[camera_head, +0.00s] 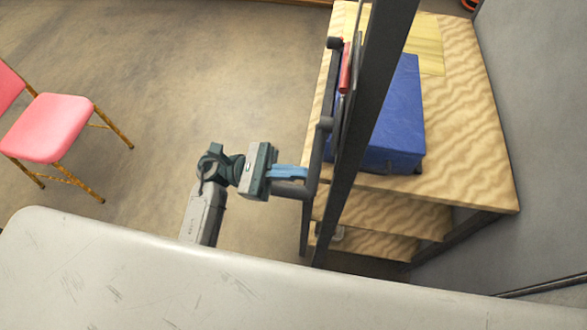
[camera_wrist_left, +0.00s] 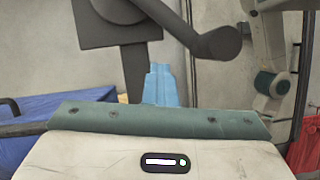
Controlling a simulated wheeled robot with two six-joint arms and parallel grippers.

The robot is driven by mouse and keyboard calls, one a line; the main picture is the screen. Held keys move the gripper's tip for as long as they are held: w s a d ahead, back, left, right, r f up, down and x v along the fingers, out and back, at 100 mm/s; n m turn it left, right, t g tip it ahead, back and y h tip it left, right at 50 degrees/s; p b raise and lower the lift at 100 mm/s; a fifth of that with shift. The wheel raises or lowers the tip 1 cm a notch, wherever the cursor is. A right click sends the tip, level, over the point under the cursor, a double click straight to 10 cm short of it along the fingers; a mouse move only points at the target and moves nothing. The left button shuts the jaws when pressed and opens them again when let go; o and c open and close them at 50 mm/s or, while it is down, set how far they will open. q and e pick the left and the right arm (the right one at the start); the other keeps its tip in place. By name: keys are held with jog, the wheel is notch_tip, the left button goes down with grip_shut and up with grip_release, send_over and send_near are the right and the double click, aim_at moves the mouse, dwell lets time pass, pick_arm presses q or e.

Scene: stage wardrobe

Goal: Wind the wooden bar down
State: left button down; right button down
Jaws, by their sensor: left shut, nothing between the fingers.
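A dark grey crank (camera_head: 318,160) stands on the left side of a dark upright post (camera_head: 366,120). Its lower end bends left into a short grip (camera_head: 290,190). Dark crank parts also show in the left wrist view (camera_wrist_left: 218,42), beyond the fingers. My left gripper (camera_head: 304,172) has its blue fingers shut with nothing between them. In the head view the fingertips overlap or lie close to the crank's lower end; I cannot tell whether they touch. The closed fingers also show in the left wrist view (camera_wrist_left: 160,72). I cannot make out the wooden bar for certain. My right gripper is out of view.
A wooden stepped unit (camera_head: 470,130) stands behind the post, with a blue box (camera_head: 400,120) on top. A red-handled tool (camera_head: 345,68) shows beside the post. A pink chair (camera_head: 55,125) stands at the left. Bare floor (camera_head: 200,80) lies between.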

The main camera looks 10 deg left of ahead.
pick_arm(q)
jog(key=c, duration=1.2)
grip_release()
jog(key=b+v, duration=0.5)
jog(key=v, duration=0.5)
jog(key=shift+a+f, duration=0.15)
jog(key=shift+a, duration=0.25)
